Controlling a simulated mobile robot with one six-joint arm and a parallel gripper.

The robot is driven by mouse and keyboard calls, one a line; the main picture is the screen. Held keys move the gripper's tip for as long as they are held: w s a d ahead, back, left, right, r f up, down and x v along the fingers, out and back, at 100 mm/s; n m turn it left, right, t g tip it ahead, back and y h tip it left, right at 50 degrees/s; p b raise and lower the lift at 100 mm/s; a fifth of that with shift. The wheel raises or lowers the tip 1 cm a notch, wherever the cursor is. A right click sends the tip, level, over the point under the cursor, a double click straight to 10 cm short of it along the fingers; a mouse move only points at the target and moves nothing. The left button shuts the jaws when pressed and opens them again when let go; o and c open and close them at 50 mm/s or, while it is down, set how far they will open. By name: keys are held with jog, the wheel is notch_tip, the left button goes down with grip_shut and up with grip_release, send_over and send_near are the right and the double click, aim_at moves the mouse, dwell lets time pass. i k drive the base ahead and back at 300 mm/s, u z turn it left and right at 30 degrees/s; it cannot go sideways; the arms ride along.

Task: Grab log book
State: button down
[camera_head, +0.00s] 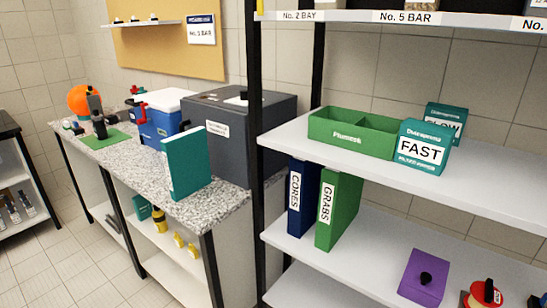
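A green binder labelled GRABS (339,210) stands upright on the middle shelf of the rack, its spine facing out. A dark blue binder labelled CORES (303,201) stands upright just left of it. A teal book or binder (187,163) with no readable label stands upright near the front edge of the speckled counter. None of these shows the words "log book". My gripper is not in view.
A green divided box (357,132) and a teal FAST box (422,148) sit on the shelf above. The speckled counter (128,159) carries a dark grey box (239,137).

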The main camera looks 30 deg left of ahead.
aim_at(186, 155)
jog(key=u, duration=2.55)
jog(key=k, duration=1.05)
jog(key=u, duration=1.05)
jog(key=i, duration=1.65)
jog(key=z, duration=1.05)
jog(key=i, duration=1.25)
jog(key=z, duration=1.15)
jog(key=i, duration=0.6)
jog(key=z, duration=0.45)
